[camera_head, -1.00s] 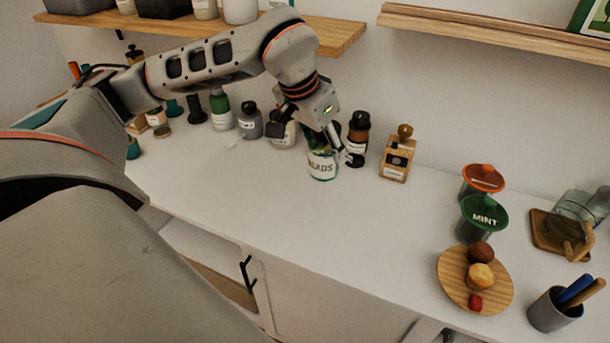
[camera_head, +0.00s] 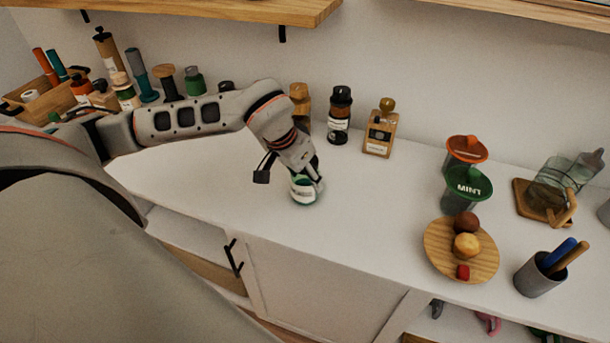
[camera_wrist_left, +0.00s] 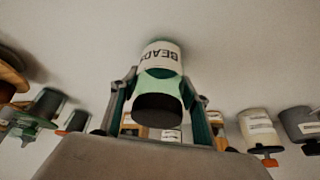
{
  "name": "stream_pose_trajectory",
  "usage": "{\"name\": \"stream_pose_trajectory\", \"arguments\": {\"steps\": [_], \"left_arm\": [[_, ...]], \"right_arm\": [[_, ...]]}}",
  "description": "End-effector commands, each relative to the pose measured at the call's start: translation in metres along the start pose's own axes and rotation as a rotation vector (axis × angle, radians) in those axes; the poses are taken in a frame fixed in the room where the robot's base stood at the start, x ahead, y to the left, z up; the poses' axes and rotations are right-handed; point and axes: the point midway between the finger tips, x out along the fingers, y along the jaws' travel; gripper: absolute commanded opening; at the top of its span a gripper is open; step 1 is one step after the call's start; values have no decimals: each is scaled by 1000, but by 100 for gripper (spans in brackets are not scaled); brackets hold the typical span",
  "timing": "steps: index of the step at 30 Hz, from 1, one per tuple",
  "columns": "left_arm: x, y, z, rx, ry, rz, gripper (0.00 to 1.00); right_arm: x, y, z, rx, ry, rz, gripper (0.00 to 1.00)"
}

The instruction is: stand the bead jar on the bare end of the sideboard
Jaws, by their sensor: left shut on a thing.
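The bead jar (camera_head: 302,192) is a small jar with a white label and green glass. My left gripper (camera_head: 308,172) is shut on it, over the front part of the sideboard (camera_head: 370,215). In the left wrist view the jar (camera_wrist_left: 162,60) shows its BEADS label and dark lid between the two fingers of my left gripper (camera_wrist_left: 160,100). The jar looks slightly tilted in the head view. I cannot tell whether its base touches the top. My right gripper is not in view.
A dark bottle (camera_head: 339,118) and a square amber bottle (camera_head: 380,130) stand behind the jar. A MINT jar (camera_head: 462,190), a round wooden board (camera_head: 440,270) and a pen cup (camera_head: 535,278) stand at the right. The sideboard's middle is clear. Shelves hang above.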

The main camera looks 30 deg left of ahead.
Motion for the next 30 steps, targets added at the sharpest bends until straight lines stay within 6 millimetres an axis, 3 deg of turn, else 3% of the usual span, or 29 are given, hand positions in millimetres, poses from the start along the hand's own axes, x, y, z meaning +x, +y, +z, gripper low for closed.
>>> {"name": "stream_pose_trajectory", "arguments": {"steps": [9,10,12,23,30], "left_arm": [[1,0,0,1,3,0,16],[2,0,0,1,1,0,48],[1,0,0,1,1,0,63],[0,0,-1,0,1,0,63],[-32,-1,-2,2,7,-3,63]], "right_arm": [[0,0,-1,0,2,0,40],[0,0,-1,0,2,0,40],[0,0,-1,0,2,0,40],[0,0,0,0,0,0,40],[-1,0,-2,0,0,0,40]]}}
